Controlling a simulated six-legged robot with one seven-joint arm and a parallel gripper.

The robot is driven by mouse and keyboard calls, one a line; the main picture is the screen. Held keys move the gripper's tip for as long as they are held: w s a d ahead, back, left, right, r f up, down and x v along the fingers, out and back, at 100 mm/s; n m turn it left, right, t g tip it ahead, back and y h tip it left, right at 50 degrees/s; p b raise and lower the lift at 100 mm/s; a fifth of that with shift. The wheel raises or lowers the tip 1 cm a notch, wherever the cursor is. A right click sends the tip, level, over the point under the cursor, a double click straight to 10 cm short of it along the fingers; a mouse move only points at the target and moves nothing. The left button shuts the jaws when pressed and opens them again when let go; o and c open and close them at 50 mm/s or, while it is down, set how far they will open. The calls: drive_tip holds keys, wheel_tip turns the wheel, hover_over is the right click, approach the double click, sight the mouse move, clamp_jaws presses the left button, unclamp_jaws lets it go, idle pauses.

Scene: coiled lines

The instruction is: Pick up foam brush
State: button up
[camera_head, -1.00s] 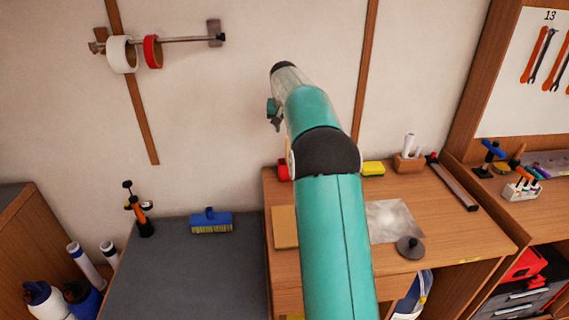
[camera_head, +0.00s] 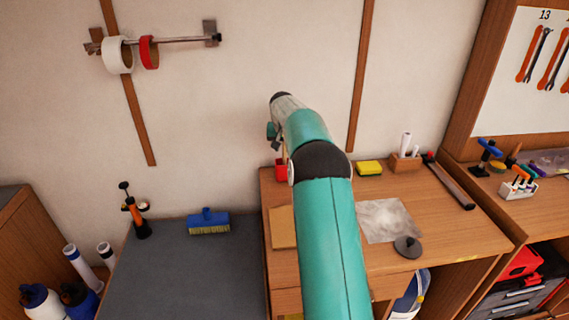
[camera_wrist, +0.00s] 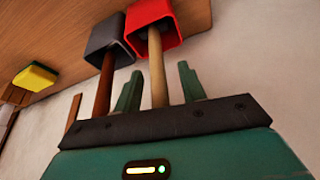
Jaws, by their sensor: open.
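In the wrist view, where the bench appears at the top, a red square holder (camera_wrist: 151,29) has a pale wooden handle (camera_wrist: 158,82) sticking out toward my gripper (camera_wrist: 160,72). A dark grey square holder (camera_wrist: 106,40) beside it has a brown handle (camera_wrist: 104,88). The foam brush's head is not visible, and I cannot tell which handle belongs to it. My gripper is open. The pale handle appears between its two green fingers, and the brown one lies left of them. In the head view, the red holder (camera_head: 281,172) is partly hidden by my arm.
A yellow sponge (camera_head: 369,168) and a wooden block with white rolls (camera_head: 404,160) stand on the bench to the right. A blue brush (camera_head: 208,221) lies on the dark surface at left. The wall rises behind the holders.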

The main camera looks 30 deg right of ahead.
clamp_jaws()
